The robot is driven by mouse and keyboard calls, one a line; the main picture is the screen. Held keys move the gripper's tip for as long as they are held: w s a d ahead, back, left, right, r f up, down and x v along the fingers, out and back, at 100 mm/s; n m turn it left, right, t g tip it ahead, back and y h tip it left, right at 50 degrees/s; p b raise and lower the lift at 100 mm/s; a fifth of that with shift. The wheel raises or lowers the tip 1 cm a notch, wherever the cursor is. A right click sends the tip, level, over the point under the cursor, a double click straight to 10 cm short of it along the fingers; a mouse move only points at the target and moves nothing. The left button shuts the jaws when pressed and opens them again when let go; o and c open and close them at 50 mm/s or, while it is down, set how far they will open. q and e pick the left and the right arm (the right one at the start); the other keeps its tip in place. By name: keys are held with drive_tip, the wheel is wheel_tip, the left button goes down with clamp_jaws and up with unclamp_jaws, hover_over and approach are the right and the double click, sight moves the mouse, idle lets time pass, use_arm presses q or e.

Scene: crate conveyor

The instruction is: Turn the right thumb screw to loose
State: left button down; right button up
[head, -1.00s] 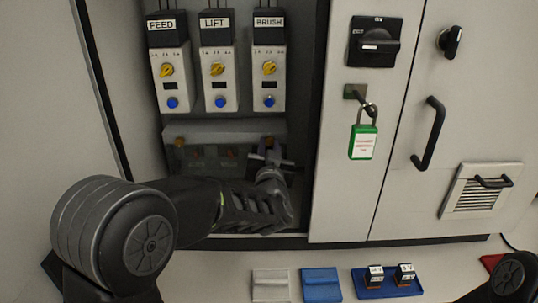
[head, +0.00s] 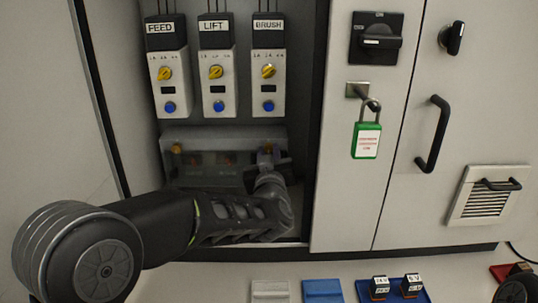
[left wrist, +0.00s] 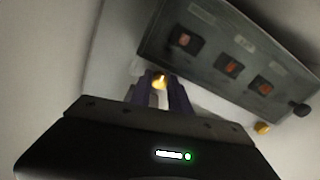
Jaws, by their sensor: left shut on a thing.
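A clear grey cover (head: 205,140) sits low inside the open cabinet. Its left thumb screw (head: 177,149), a small brass knob, shows at the cover's upper left. The right thumb screw is hidden by my gripper in the head view. In the left wrist view the brass right thumb screw (left wrist: 159,81) sits between my fingertips. My left gripper (head: 267,158) is at the cover's right end, shut on that screw; it also shows in the left wrist view (left wrist: 160,88). The left screw (left wrist: 262,128) there is apart from the gripper. My right gripper is not in view.
Above the cover hang the FEED (head: 166,75), LIFT (head: 216,75) and BRUSH (head: 267,75) units with yellow knobs. A green padlock (head: 366,140) hangs on the right-hand panel. Below the cabinet lie grey and blue pads (head: 322,291) and small labelled blocks (head: 379,287).

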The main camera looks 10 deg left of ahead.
use_arm(q)
drive_tip(key=c, duration=1.2)
unclamp_jaws()
drive_tip(key=shift+c, duration=0.2)
drive_tip(key=v, duration=0.8)
drive_tip(key=shift+w, duration=0.1)
